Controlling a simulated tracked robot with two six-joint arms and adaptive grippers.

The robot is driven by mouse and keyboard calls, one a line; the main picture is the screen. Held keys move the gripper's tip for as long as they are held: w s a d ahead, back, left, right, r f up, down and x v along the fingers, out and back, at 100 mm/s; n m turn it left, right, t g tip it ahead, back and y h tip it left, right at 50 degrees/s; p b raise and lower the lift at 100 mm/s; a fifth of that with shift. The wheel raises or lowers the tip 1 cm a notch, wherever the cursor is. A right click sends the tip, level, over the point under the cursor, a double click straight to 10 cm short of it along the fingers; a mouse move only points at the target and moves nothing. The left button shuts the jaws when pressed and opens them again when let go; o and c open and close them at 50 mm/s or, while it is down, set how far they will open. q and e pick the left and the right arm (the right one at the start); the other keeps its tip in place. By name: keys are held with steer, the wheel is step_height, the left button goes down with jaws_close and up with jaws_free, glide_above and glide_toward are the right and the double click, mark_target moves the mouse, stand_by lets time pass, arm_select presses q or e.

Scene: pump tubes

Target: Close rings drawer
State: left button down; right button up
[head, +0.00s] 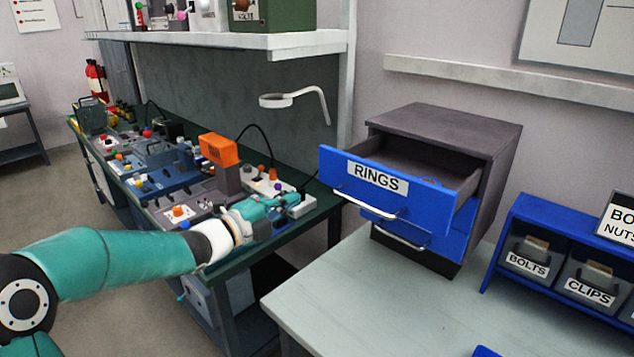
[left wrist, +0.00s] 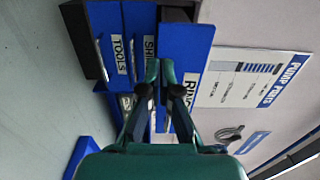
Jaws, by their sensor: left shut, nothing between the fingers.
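The rings drawer (head: 330,165) has a blue front with a white RINGS label and a metal handle. It is the top drawer of a dark grey cabinet (head: 450,125) and is pulled well out; its inside shows, with a thin orange thing near the front. My left gripper (head: 304,203) is shut and empty, to the left of the drawer front in the head view. In the left wrist view, the fingers (left wrist: 161,70) partly cover the drawer front (left wrist: 198,62); contact cannot be told. My right gripper is not in view.
A lower blue drawer (head: 395,232) is nearly flush under the rings drawer. A pale table (head: 340,290) is mostly bare in front. A blue rack (head: 540,212) with BOLTS and CLIPS bins stands right.

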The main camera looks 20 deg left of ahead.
mark_target(325, 183)
arm_select(q)
steer(key=p+x, duration=0.2)
steer(key=x, duration=0.5)
steer(key=shift+w+d+p, duration=0.1)
steer(key=shift+w+p, duration=0.05)
steer(key=shift+p, duration=0.25)
steer(key=shift+w+d, duration=0.15)
steer(key=shift+w, duration=0.3)
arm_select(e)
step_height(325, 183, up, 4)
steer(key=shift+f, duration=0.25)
arm_select(q)
steer(key=shift+f, duration=0.1)
